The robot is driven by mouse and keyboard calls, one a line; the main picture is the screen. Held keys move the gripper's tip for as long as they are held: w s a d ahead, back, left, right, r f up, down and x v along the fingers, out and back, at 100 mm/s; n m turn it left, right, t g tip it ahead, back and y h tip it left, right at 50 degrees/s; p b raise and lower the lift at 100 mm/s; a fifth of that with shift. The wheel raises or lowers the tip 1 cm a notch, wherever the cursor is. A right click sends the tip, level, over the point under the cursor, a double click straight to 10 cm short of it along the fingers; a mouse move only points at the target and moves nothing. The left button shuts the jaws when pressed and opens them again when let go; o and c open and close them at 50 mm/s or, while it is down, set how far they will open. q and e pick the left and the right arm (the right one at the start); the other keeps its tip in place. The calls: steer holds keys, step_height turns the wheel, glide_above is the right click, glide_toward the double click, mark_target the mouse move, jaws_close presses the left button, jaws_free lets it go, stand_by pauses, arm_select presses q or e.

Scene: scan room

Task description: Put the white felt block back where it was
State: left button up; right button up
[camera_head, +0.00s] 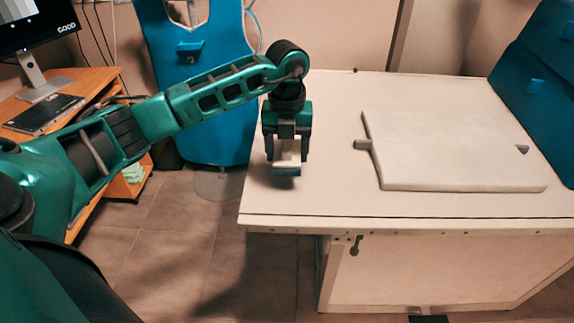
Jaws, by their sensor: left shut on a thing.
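My left gripper (287,152) points down over the left part of the white table (335,120). It is shut on the white felt block (287,157), which shows pale between the dark fingers. A blue strip (286,171) shows at the lower end of the block. I cannot tell whether the block touches the table top or hangs just above it. The fingers hide its sides. My right gripper is not in view.
A thick white slab (450,150) with small grey knobs lies on the table's right. Blue panels (540,85) stand at the far right. A blue apron-like piece (205,95) hangs behind. A wooden desk (85,85) with a monitor stands left. Table top around the gripper is clear.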

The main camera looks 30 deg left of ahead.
arm_select(q)
steer(key=shift+f, duration=2.4)
steer(key=shift+f, duration=0.1)
steer(key=o, duration=1)
